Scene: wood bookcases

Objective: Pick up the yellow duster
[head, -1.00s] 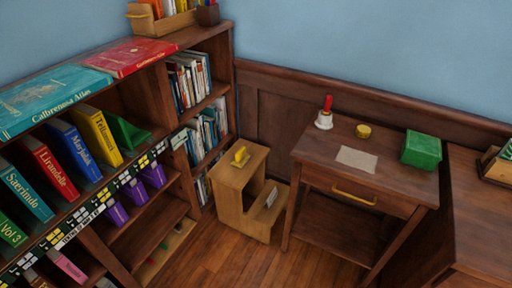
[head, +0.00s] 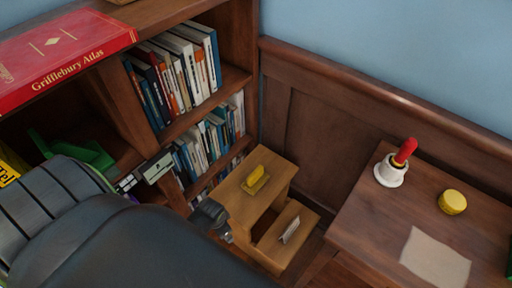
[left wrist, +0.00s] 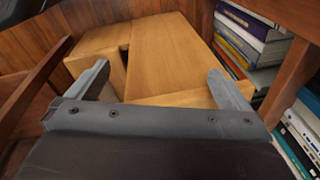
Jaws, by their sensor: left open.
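The yellow duster (head: 255,177) lies on the top step of a light wooden step stool (head: 233,205) in the head view. My left gripper (head: 219,224) shows in the head view at the near side of the stool, partly hidden by my own arm. In the left wrist view my left gripper (left wrist: 159,80) is open and empty, its two fingers spread in front of the stool's wooden surface (left wrist: 170,55). The duster does not show in the left wrist view. My right gripper is in neither view.
A bookcase with books (head: 180,75) stands close on the left.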

